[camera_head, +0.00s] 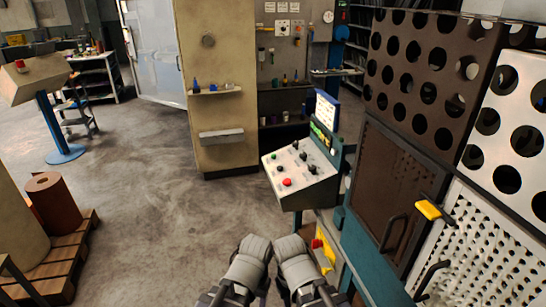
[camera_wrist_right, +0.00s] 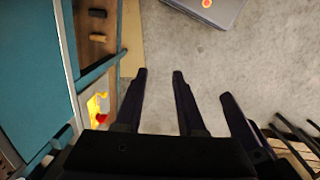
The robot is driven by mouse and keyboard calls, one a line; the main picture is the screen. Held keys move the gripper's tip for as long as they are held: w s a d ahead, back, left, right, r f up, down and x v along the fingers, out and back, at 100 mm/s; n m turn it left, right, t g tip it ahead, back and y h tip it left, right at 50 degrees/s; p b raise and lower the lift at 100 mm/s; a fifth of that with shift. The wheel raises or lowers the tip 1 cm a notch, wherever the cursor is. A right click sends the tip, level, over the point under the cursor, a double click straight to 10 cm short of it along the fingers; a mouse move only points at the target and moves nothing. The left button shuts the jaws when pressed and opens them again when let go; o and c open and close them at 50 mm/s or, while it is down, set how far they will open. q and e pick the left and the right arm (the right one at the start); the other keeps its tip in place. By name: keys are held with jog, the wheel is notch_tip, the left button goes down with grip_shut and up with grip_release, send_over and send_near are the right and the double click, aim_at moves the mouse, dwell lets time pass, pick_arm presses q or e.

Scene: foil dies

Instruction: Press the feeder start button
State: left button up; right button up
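A slanted control panel (camera_head: 290,195) stands in the middle of the head view. Its pale face carries a red button (camera_head: 287,182) near the front edge and several dark knobs or buttons. I cannot read which one is the feeder start button. A corner of a grey panel (camera_wrist_right: 225,12) with an orange-red button (camera_wrist_right: 206,3) shows at the top of the right wrist view. My left gripper (camera_head: 256,243) and right gripper (camera_head: 290,243) are side by side below the panel, apart from it. The right gripper's fingers (camera_wrist_right: 160,74) are spread with nothing between them. The left fingers' opening is unclear.
A dark cabinet with a yellow handle (camera_head: 428,210) and perforated plates (camera_head: 425,75) stand close on the right. A pedestal box with a red button (camera_head: 20,63) is at far left. A pallet (camera_head: 58,265) holds a brown roll. The floor left of the panel is clear.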

grip_shut()
dwell(0.9)
